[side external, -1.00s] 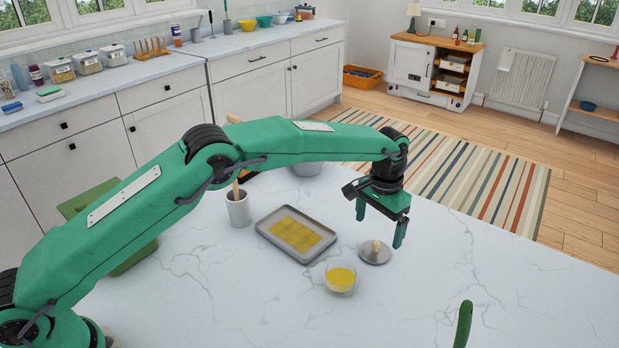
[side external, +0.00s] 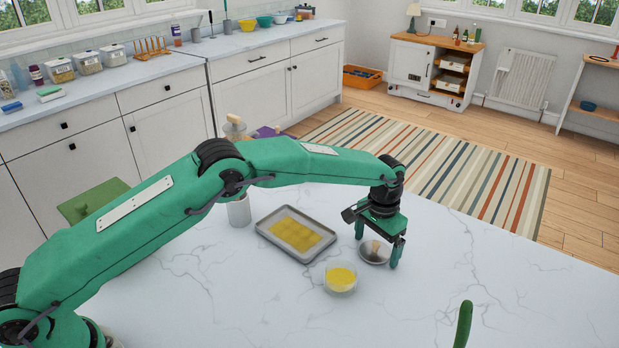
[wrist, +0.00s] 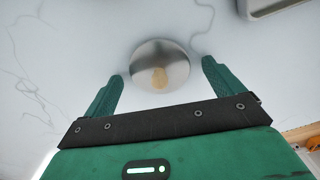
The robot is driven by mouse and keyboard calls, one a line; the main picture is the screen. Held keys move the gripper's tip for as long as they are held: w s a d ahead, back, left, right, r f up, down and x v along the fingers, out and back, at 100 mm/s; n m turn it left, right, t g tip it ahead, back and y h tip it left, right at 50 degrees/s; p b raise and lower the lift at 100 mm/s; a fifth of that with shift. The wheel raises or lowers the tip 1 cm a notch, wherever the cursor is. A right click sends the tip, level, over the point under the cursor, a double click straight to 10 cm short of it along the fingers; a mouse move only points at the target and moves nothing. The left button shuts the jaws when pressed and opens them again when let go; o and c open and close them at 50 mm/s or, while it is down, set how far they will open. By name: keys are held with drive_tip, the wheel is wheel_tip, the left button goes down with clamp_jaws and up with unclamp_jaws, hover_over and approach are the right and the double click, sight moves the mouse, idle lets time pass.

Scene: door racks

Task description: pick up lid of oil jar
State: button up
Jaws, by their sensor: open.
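The lid (side external: 374,252) is a round silver disc with a light wooden knob, lying flat on the white marble counter. It also shows in the wrist view (wrist: 160,57), just beyond my fingertips and centred between them. The oil jar (side external: 340,277), a small clear glass with yellow oil, stands uncovered on the counter to the near left of the lid. My gripper (side external: 377,247) is open and empty, pointing down over the lid with one finger on either side. In the wrist view its two green fingers (wrist: 162,72) are wide apart. I cannot tell the exact height of the fingertips above the counter.
A grey tray (side external: 262,228) with yellow pieces lies left of my gripper. A light cylindrical holder (side external: 239,211) stands further left, partly behind my arm. A green upright object (side external: 463,325) is at the near right.

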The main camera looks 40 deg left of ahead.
sight(377, 243)
idle(0.4)
drive_tip(key=c, duration=1)
drive_tip(key=shift+c, duration=0.2)
drive_tip(key=shift+r, duration=0.2)
drive_tip(key=shift+r, duration=0.55)
wheel_tip(377, 243, up, 3)
drive_tip(key=shift+s+d+f, duration=0.1)
drive_tip(key=s+d+r, duration=0.6)
drive_tip(key=s, duration=0.3)
drive_tip(key=shift+s+d+r, duration=0.15)
drive_tip(key=shift+d+r, duration=0.2)
